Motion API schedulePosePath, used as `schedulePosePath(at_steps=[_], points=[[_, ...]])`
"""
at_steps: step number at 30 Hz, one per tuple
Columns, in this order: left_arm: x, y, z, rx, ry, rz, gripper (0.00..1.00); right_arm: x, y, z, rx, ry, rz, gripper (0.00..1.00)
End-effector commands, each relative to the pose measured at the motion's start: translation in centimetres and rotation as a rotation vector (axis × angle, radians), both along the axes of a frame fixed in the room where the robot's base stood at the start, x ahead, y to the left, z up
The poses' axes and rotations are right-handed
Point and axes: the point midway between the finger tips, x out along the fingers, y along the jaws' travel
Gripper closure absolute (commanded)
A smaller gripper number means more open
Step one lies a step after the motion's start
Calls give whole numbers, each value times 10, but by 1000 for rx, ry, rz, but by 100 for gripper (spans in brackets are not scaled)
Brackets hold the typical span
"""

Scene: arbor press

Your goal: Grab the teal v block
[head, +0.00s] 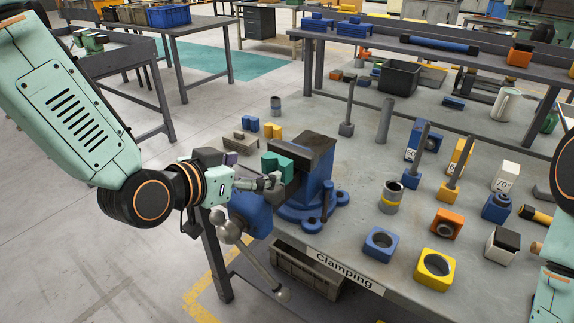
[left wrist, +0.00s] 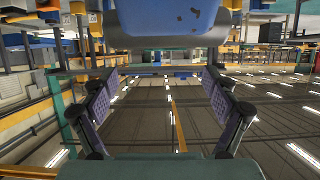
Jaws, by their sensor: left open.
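The teal v block (head: 277,164) is at the left side of the dark-topped blue vise (head: 308,180), against or close to its jaw; I cannot tell which. My left gripper (head: 266,182) is just in front of the block and overlaps its lower part in the head view. In the left wrist view, the two purple-padded fingers (left wrist: 160,103) are spread wide with nothing between them. The vise's blue body (left wrist: 170,22) fills the top of that view, and I cannot make out the block there. My right gripper is out of view; only part of my right arm shows.
Blue (head: 381,243) and yellow (head: 434,269) square blocks sit on the bench near the "Clamping" label (head: 345,272). Small blue and yellow v-shaped blocks (head: 273,131) are behind the teal one. The vise handle (head: 260,265) hangs below my left gripper.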

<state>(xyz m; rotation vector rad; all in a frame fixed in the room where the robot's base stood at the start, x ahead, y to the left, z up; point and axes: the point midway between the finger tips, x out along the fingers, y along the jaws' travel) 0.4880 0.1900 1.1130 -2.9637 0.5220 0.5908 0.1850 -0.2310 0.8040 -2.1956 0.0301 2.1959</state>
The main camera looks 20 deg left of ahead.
Motion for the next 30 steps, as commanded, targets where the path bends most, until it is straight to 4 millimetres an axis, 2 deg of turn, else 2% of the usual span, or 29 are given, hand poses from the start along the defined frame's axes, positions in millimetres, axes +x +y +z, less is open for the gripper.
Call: schedulePosePath(at_steps=[16, 24, 30], points=[[22, -6, -12, -1, 0, 1, 13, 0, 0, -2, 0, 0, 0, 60], [54, -17, -25, 2, 0, -1, 13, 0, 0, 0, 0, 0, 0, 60], [66, -22, -29, -3, 0, 2, 13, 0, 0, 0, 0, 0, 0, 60]])
